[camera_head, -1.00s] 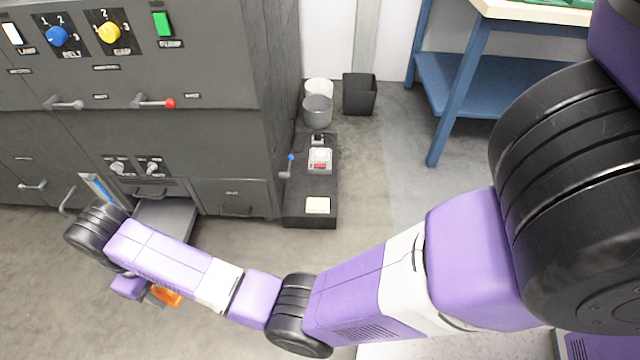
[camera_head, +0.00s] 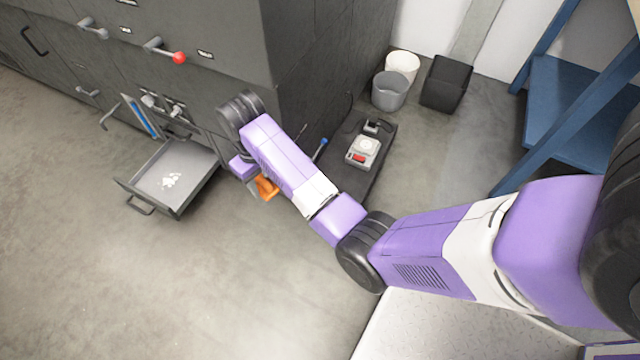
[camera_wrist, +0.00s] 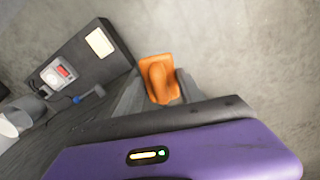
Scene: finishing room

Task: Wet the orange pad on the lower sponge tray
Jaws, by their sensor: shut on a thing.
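My gripper (camera_wrist: 156,90) is shut on an orange pad (camera_wrist: 158,78) with a raised orange grip. In the head view the orange pad (camera_head: 266,188) hangs below my wrist, above the floor, between the open drawer and the low dark platform (camera_head: 370,180). In the wrist view the platform (camera_wrist: 92,72) is left of the pad and apart from it. A cream sponge-like block (camera_wrist: 100,42) lies on the platform's end; my arm hides it in the head view. I cannot tell for sure that this block is the lower sponge tray. The pad's underside is hidden.
An open drawer (camera_head: 196,176) with white residue juts from the grey cabinet (camera_head: 190,75). A device with a red part (camera_head: 362,151) and a blue-tipped lever (camera_head: 320,148) are at the platform. Bins (camera_head: 444,82) stand behind. Open floor (camera_head: 200,290) lies in front.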

